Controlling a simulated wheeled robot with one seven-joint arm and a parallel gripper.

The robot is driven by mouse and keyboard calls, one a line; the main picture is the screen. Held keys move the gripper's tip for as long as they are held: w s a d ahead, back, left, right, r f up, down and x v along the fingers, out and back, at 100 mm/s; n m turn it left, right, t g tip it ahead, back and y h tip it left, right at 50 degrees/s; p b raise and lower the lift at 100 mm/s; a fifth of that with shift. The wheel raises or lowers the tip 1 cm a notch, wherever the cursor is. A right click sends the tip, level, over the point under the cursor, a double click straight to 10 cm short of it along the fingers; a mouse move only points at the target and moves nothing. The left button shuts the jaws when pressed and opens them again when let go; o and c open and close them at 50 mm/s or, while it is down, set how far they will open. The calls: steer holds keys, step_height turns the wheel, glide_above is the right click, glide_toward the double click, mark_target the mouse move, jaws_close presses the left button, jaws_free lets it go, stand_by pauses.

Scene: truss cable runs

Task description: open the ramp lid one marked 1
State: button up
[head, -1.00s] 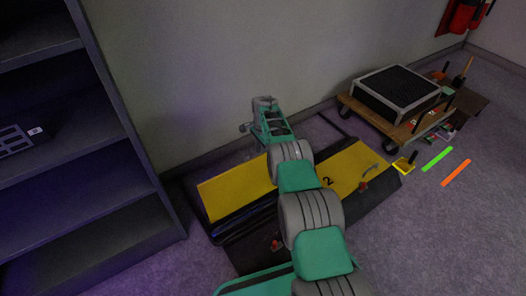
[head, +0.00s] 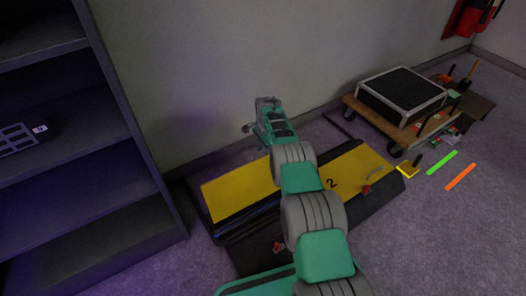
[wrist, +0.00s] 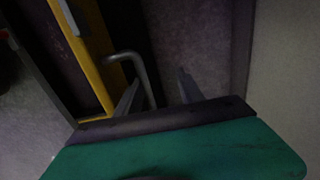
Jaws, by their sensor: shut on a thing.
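The ramp has two yellow lids. The left lid (head: 235,190) is partly behind my arm, and no number shows on it. A dark gap runs along its front edge; I cannot tell how far it is raised. The right lid (head: 345,165) carries a 2. My gripper (wrist: 158,77) shows in the wrist view, shut on a grey bent handle (wrist: 141,66) beside a yellow edge (wrist: 88,60). In the head view the end of my arm is above the back of the ramp, and the fingers are not clear there.
Red latches (head: 279,247) (head: 366,189) sit along the ramp's front. A dark shelf (head: 110,150) stands close on the left, and the wall is right behind. A wooden dolly (head: 405,130) with a framed black box stands at right. Green (head: 442,162) and orange (head: 461,176) strips lie on the floor.

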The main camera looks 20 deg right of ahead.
steer(key=shift+w+r, duration=0.2)
steer(key=shift+r, duration=0.1)
step_height(320, 180, up, 7)
steer(key=p, duration=0.3)
steer(key=shift+s+r+p, duration=0.15)
steer(key=shift+s+p, duration=0.2)
steer(key=shift+s, duration=0.05)
steer(key=shift+d, duration=0.1)
